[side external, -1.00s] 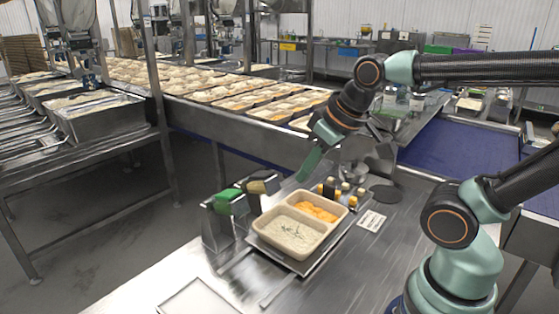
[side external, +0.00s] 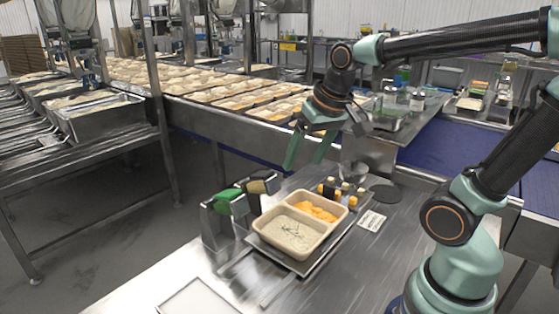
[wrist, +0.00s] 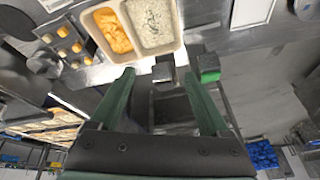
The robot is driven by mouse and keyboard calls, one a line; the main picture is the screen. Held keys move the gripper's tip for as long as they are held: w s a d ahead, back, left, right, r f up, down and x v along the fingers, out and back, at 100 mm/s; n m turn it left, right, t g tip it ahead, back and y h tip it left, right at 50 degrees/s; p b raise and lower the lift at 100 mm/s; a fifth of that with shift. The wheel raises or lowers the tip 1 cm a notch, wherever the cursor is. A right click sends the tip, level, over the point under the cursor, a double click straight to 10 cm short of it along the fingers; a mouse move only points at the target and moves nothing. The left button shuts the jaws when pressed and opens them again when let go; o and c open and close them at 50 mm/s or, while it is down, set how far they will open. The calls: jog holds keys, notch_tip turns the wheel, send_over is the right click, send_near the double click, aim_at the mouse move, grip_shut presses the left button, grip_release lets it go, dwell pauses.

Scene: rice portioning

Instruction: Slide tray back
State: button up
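A beige two-compartment tray (side external: 325,236) sits on a metal plate on the steel worktable in the side view. Its larger, nearer compartment holds white rice with green herbs, and its smaller, farther one holds orange food. My gripper (side external: 303,165) is open and empty, above and behind the tray, with its green fingers spread apart and pointing down. In the wrist view, my gripper (wrist: 160,75) shows both fingers apart with nothing between them. There the tray (wrist: 150,55) lies beyond the fingertips at the top, clear of them.
A conveyor of filled trays (side external: 230,95) runs behind.

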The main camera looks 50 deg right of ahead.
jog(key=w+d+f+m+g, duration=0.35)
jog(key=d+m, duration=0.35)
jog(key=d, duration=0.3)
jog(key=m, duration=0.7)
send_over(328, 195)
jog(key=shift+g+y, duration=0.3)
jog(key=shift+g, duration=0.15)
jog(key=f, duration=0.6)
jog(key=shift+w+d+f, duration=0.1)
jog(key=shift+d+f, duration=0.15)
jog(key=shift+f, duration=0.05)
jog(key=shift+d+f, duration=0.1)
jog(key=shift+f, duration=0.1)
notch_tip(328, 195, down, 12)
jog(key=shift+r, duration=0.1)
grip_shut()
